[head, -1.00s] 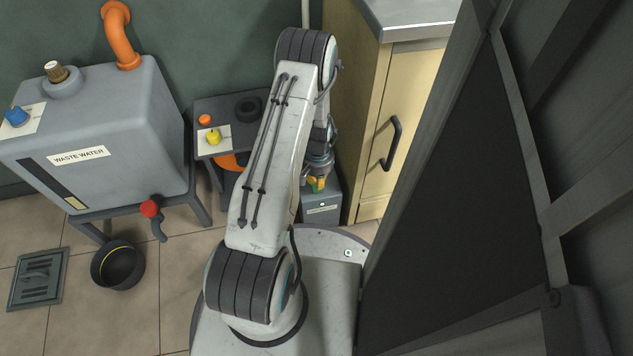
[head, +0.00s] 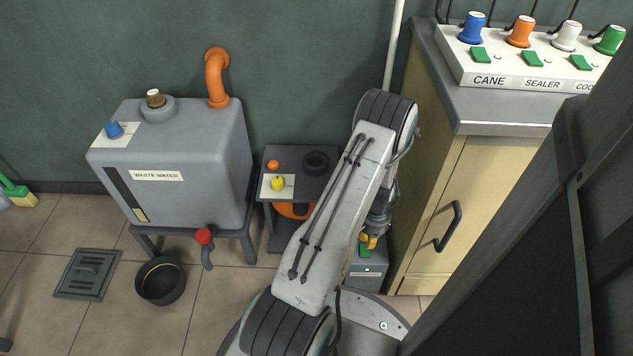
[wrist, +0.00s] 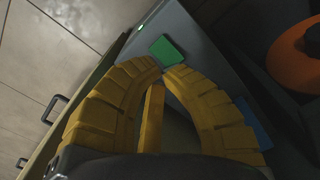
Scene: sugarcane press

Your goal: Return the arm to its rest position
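My arm (head: 335,220) rises from my base at the bottom of the head view and folds over, its forearm hanging down behind the upper link. My gripper (head: 370,242) points down at the end, small and partly hidden by the arm, just above a grey box (head: 368,279) beside the cabinet. In the wrist view my gripper's yellow fingers (wrist: 163,70) curve inward and their tips come together. A third yellow finger or bar shows between them. I see nothing held. The grey box's green patch (wrist: 168,51) lies just beyond the fingertips.
A cabinet (head: 437,215) with a control panel (head: 525,65) stands close on the right. A small dark table (head: 322,160) and the waste water tank (head: 180,165) stand left of my arm. A black bucket (head: 160,281) and floor drain (head: 88,274) are front left.

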